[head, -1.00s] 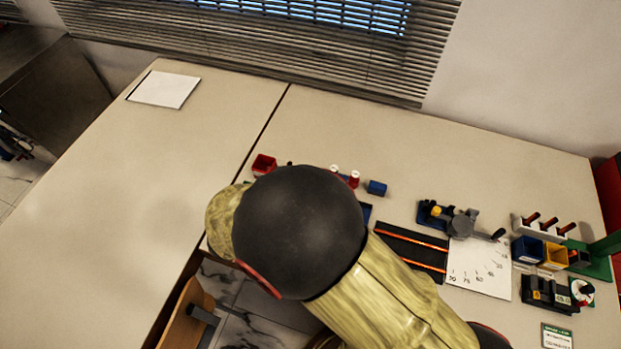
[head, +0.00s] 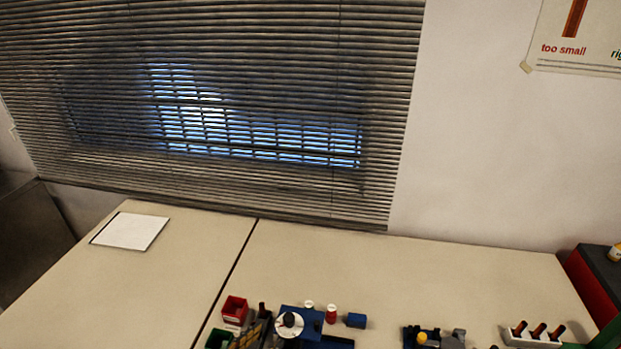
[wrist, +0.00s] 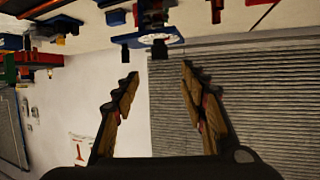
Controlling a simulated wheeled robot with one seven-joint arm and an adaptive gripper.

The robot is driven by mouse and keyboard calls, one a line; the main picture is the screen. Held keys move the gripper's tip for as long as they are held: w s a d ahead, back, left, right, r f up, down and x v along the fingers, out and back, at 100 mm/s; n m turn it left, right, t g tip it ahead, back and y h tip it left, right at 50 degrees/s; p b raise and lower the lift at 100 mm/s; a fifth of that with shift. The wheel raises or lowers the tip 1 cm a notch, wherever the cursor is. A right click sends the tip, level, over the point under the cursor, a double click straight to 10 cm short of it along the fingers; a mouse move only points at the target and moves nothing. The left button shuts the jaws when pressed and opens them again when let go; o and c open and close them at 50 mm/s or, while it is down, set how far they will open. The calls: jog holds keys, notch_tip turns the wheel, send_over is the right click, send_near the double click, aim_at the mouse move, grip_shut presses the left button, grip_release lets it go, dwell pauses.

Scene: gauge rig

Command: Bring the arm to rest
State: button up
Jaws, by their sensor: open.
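My gripper (wrist: 157,88) shows in the wrist view with its two fingers spread apart and nothing between them. Past the fingertips are the window blinds and white wall, with the table and its rig parts along the top of that picture. In the head view neither my arm nor my gripper shows. The table (head: 330,265) carries a blue fixture with a white dial (head: 289,325) near the bottom edge.
A red bin (head: 234,309), a blue block (head: 355,321) and a white rack with dark pegs (head: 533,334) stand on the table's near part. A white sheet (head: 131,231) lies at the left. The table's far part is clear, backed by blinds (head: 230,110).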

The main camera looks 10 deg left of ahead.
jog(key=s+a+f+n+g+y, duration=0.2)
jog(key=a+f+y, duration=0.45)
jog(key=a, duration=0.25)
jog(key=s+a+r+n+g+y, duration=0.3)
jog(key=s+a+n+g+y, duration=0.25)
jog(key=s+a, duration=0.2)
jog(key=d+r+m+h, duration=0.1)
jog(key=d+r, duration=0.7)
jog(key=d, duration=0.9)
jog(key=d+r+m+h, duration=0.1)
jog(key=d+r+h, duration=0.2)
jog(key=d+r, duration=0.5)
jog(key=d+r+m+h, duration=0.1)
jog(key=d+r, duration=0.7)
jog(key=d, duration=1.9)
jog(key=shift+s+r+t+h, duration=0.25)
jog(key=shift+s+t+h, duration=0.1)
jog(key=shift+h, duration=0.55)
jog(key=shift+w, duration=0.15)
